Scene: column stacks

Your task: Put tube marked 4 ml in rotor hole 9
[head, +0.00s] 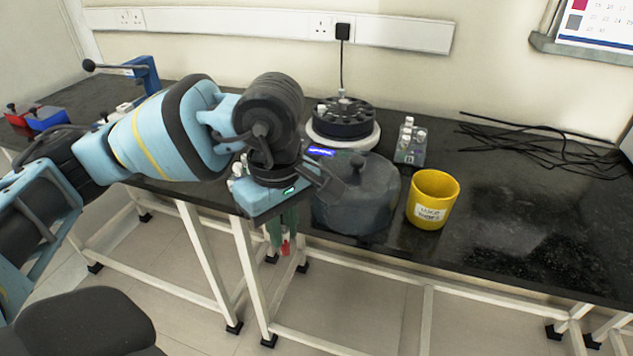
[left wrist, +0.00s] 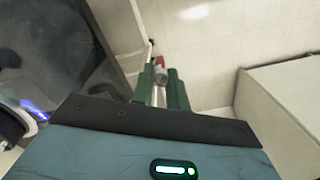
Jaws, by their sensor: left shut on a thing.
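My left gripper (head: 284,238) hangs at the front edge of the bench, fingers pointing down. It is shut on a small tube (head: 286,248) with a red part. In the left wrist view the green fingers (left wrist: 160,92) hold the pale tube (left wrist: 159,65), its red end beyond the tips. No volume marking is legible. The black rotor (head: 345,122) with a ring of holes sits on a round white base at the back of the bench. Its hole numbers are too small to read, and something pale shows at its rim. My right gripper is not in view.
A dark grey lidded dome (head: 358,200) stands between gripper and rotor. Right of it are a labelled yellow mug (head: 447,190) and a rack of white-capped tubes (head: 409,155). Black cables (head: 540,140) lie at back right. The right front of the bench (head: 520,220) is clear.

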